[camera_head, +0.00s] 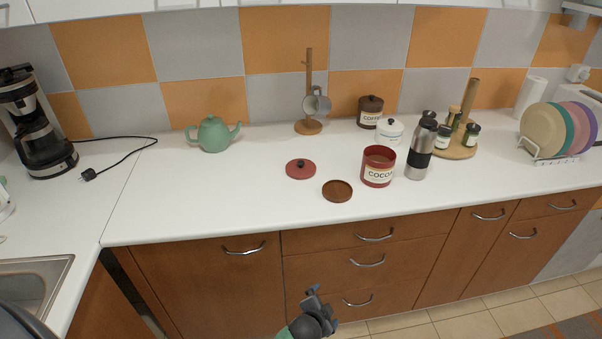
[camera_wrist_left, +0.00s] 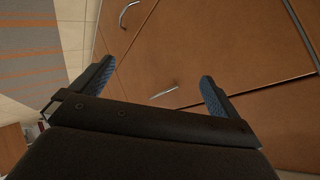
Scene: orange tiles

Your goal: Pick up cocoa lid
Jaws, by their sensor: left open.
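A red round lid (camera_head: 300,169) with a dark knob lies flat on the white counter, left of the red cocoa jar (camera_head: 378,168). The jar stands open, its label reading COCOA. My left gripper (camera_head: 312,292) is low in front of the drawers, below the counter edge and apart from the lid. In the left wrist view its two blue-padded fingers (camera_wrist_left: 158,88) are spread wide, with nothing between them. The lid does not show in the wrist view. My right gripper is not in view.
A brown wooden disc (camera_head: 337,191) lies between the lid and the jar, nearer the front edge. A steel flask (camera_head: 421,148) stands right of the jar, and a green teapot (camera_head: 213,134) stands back left. The counter's front left part is clear.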

